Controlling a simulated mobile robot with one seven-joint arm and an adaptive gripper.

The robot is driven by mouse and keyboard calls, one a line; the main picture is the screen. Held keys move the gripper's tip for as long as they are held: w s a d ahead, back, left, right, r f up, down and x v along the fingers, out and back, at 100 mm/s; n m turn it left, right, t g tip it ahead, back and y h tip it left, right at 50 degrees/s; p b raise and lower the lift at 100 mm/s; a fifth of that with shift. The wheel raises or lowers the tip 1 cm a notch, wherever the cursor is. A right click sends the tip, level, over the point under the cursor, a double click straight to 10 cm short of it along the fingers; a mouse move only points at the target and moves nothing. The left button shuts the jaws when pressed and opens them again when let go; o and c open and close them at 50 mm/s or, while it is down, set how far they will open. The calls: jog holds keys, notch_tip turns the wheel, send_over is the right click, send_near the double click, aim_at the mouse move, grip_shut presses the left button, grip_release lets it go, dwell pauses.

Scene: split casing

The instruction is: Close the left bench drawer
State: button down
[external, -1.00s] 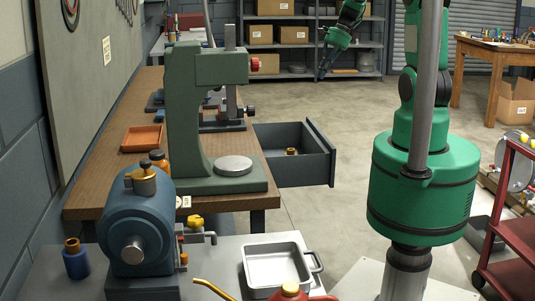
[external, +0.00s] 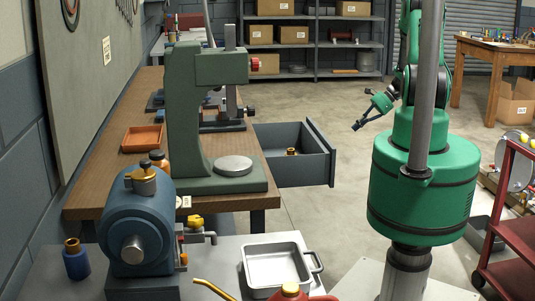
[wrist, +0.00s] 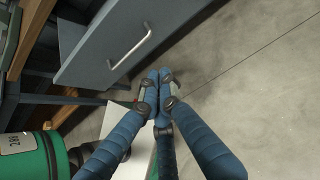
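The left bench drawer (external: 318,160) is a dark grey box pulled well out from under the wooden bench, toward the right. A small brass-coloured item (external: 291,151) lies inside it. In the wrist view the drawer front (wrist: 105,40) fills the upper left, with a pale bar handle (wrist: 130,50). My gripper (external: 358,126) is in the air to the right of the drawer front, apart from it. In the wrist view the blue fingers of my gripper (wrist: 159,78) are together at the tips with nothing between them, just below the handle in the picture.
The wooden bench (external: 85,190) carries a green press (external: 185,120) and an orange tray (external: 142,138). A grey table in front holds a blue machine (external: 135,230) and a metal pan (external: 275,267). A red cart (external: 515,210) stands at right. Floor right of the drawer is clear.

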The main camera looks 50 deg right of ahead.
jog(key=shift+s+d+f+m, duration=0.3)
jog(key=shift+f, duration=0.3)
jog(key=w+a+f+b, duration=0.2)
jog(key=w+a+f, duration=0.3)
jog(key=w+a, duration=0.3)
jog(key=shift+a+f, duration=0.15)
jog(key=shift+f, duration=0.15)
dwell(0.3)
jog(key=shift+w+a, duration=0.1)
jog(key=shift+w, duration=0.05)
